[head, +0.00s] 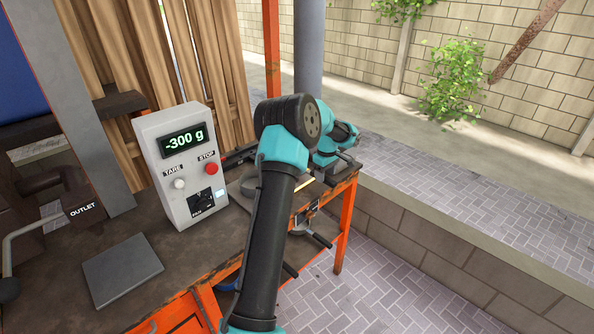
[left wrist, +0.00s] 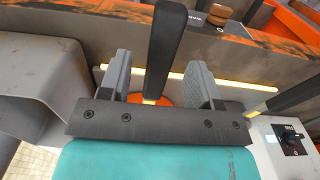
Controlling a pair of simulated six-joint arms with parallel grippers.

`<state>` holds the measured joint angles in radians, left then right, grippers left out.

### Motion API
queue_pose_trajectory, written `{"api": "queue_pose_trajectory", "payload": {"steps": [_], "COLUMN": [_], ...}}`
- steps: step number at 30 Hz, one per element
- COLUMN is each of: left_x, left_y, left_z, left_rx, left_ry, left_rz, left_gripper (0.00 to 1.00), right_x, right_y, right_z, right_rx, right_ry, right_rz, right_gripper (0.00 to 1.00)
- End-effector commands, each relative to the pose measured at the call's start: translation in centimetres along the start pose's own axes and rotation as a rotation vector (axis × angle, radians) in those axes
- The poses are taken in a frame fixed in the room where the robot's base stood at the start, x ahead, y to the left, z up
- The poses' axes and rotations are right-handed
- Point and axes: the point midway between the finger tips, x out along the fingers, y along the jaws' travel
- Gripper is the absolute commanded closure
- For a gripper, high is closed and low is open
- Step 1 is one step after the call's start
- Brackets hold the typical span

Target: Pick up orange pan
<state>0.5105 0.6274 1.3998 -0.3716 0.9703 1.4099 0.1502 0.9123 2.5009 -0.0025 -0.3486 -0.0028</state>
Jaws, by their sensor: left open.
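In the left wrist view my left gripper (left wrist: 160,68) is open, with one grey finger on each side of a black handle (left wrist: 168,40). The handle runs up the picture between the fingers, with a visible gap on the right side. An orange patch (left wrist: 144,98) shows below it between the fingers, seemingly part of the orange pan; the rest of the pan is hidden by the gripper. In the head view my left arm covers the middle of the bench, its gripper end is hard to make out, and I cannot make out the pan. My right gripper is not in view.
A white scale box (head: 182,165) reads "-300 g" and has TARE and STOP buttons. A flat grey plate (head: 122,270) lies on the bench before it. Wooden planks (head: 165,50) stand behind. The bench has an orange frame (head: 346,225), with paved floor beyond.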

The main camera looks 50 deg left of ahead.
Motion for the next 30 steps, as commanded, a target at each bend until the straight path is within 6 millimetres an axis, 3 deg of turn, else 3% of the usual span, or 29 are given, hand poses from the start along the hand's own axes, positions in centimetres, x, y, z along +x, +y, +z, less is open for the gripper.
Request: {"api": "queue_pose_trajectory", "payload": {"steps": [7,22,30], "left_x": [2.8,2.9,2.9], "left_y": [0.0,0.0,0.0], "left_z": [0.1,0.1,0.1], "left_rx": [-0.001,-0.001,-0.001], "left_ry": [-0.001,-0.001,-0.001], "left_rz": [-0.002,-0.001,-0.001], "left_gripper": [0.43,0.43,0.68], "right_x": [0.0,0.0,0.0], "right_y": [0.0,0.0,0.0], "right_z": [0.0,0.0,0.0], "right_rx": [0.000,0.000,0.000], "right_ry": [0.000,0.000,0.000], "right_rz": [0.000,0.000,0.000], "right_gripper": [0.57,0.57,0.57]}}
